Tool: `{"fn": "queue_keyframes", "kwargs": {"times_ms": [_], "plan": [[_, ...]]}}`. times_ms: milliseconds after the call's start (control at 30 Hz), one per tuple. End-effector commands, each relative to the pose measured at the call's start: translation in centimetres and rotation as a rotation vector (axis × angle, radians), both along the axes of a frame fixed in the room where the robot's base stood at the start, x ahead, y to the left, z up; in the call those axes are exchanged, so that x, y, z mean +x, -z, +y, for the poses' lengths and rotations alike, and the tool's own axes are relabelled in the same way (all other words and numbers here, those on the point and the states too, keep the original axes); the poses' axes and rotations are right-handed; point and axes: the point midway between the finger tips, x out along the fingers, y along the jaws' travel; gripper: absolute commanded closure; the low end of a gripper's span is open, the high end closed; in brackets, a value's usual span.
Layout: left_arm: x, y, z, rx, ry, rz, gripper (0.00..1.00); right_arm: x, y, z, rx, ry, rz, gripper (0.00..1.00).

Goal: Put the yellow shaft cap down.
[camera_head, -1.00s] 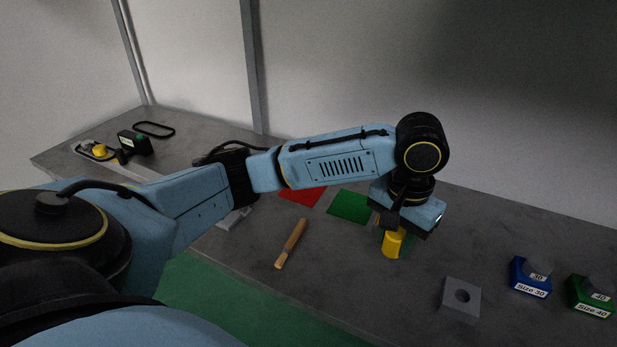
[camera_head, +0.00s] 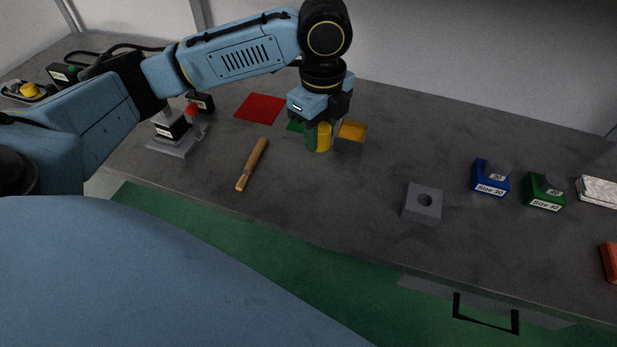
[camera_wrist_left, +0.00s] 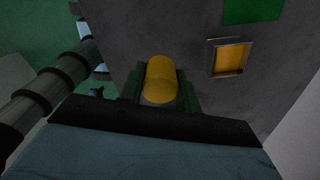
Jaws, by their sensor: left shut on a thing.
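The yellow shaft cap (camera_head: 323,138) is an upright-looking yellow cylinder in the head view. My left gripper (camera_head: 319,136) is shut on it, with its dark green fingers on either side. The left wrist view also shows the cap (camera_wrist_left: 160,80) between the two fingers. The cap is just left of a small square tray with a yellow inside (camera_head: 352,124). It is close to the bench top (camera_head: 330,190), but I cannot tell whether it touches it. The tray also shows in the wrist view (camera_wrist_left: 231,58). My right gripper is out of view.
A green square (camera_head: 295,126) lies partly behind the gripper, with a red square (camera_head: 260,108) to its left. A wooden-handled brush (camera_head: 254,161) lies in front. A grey holed block (camera_head: 423,202), a blue block (camera_head: 490,178) and a green block (camera_head: 544,191) stand to the right.

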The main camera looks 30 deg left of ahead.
Motion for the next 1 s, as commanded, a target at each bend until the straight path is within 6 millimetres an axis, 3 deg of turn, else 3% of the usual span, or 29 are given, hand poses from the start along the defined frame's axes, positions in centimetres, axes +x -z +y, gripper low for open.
{"fn": "queue_keyframes", "kwargs": {"times_ms": [300, 500, 733, 1000], "plan": [[-0.4, 0.4, 1.3, 0.002, 0.714, 0.002, 0.88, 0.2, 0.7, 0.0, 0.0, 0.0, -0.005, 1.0], [-0.6, 0.5, 1.8, 0.001, 1.041, 0.003, 0.88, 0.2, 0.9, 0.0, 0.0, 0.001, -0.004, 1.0], [-0.7, 1.1, 2.0, -0.002, 1.186, 0.004, 0.88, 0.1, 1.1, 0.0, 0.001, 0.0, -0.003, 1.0], [-0.8, 5.3, 2.0, -0.002, 1.191, 0.007, 0.88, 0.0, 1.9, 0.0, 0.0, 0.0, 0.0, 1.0]]}}
